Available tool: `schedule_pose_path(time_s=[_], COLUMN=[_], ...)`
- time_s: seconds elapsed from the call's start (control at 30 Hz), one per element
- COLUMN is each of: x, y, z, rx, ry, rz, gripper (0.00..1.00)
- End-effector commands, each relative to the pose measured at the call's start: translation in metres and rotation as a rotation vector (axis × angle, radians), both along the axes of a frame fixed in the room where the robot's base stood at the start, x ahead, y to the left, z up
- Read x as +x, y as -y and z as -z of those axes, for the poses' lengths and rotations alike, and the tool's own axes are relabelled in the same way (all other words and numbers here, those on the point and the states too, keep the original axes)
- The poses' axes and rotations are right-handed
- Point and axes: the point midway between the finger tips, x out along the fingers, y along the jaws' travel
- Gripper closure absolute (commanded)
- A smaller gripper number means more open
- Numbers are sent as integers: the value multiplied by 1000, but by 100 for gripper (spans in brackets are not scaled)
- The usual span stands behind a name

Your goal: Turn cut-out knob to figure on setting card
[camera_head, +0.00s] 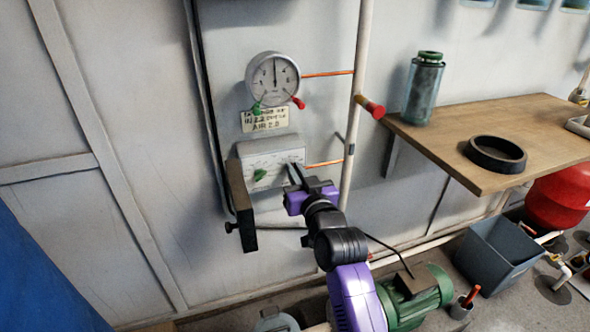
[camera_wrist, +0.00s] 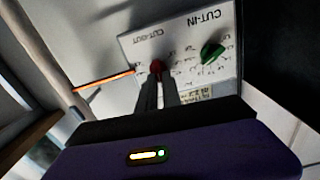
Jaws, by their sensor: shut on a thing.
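The white control box (camera_head: 262,151) is on the wall below the round gauge (camera_head: 272,79). In the wrist view its panel (camera_wrist: 186,45) appears upside down, with CUT-IN and CUT-OUT labels. The green knob (camera_wrist: 212,52) is under CUT-IN; it also shows in the head view (camera_head: 260,175). The red knob (camera_wrist: 156,66) is at CUT-OUT. My gripper (camera_wrist: 157,80) is shut on the red knob, its fingertips hiding part of it. In the head view my gripper (camera_head: 297,172) covers that knob. The setting card (camera_head: 265,119) hangs between gauge and box; its figures are hard to read.
An open dark cover (camera_head: 240,205) stands at the box's lower left. A copper tube (camera_head: 325,164) runs right to a white vertical pipe (camera_head: 357,110) with a red valve handle (camera_head: 370,107). A wooden shelf (camera_head: 475,140) is at right.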

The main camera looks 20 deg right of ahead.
Motion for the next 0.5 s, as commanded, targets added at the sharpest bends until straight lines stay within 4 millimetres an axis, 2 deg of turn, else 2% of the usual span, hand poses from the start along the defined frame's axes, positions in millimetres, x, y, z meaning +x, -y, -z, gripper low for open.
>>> schedule_pose_path(time_s=[0.5], x=[0], y=[5], z=[-1], rx=[332], ry=[-1], rz=[1], gripper=[100])
